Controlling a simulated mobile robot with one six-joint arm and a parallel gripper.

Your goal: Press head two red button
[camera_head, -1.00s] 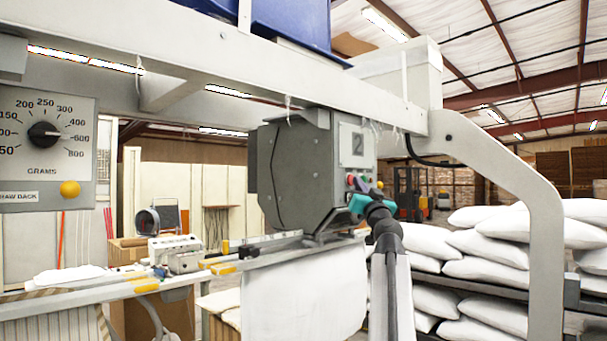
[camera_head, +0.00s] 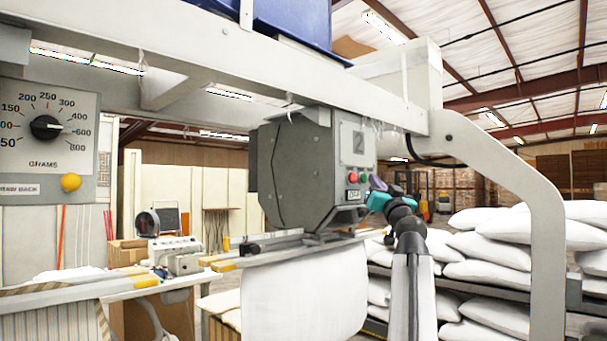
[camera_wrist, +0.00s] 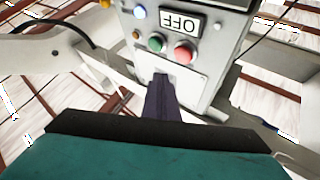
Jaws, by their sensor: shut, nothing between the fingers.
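The head two machine is a grey box with a "2" plate (camera_head: 358,142), hanging under the beam. Its red button (camera_head: 352,178) sits beside a green button (camera_head: 363,177) above a small sign (camera_head: 353,195). In the wrist view, the red button (camera_wrist: 184,51) is right of the green button (camera_wrist: 156,43), and the sign (camera_wrist: 183,21) reads OFF upside down. My gripper (camera_head: 376,183) has a teal body and dark purple fingers, just right of the buttons in the head view. In the wrist view its shut, empty fingers (camera_wrist: 163,80) appear below the buttons, not covering the red one.
White sacks (camera_head: 490,240) are stacked on the right. A curved white frame leg (camera_head: 540,220) stands right of my arm. A dial panel (camera_head: 47,140) is at the left.

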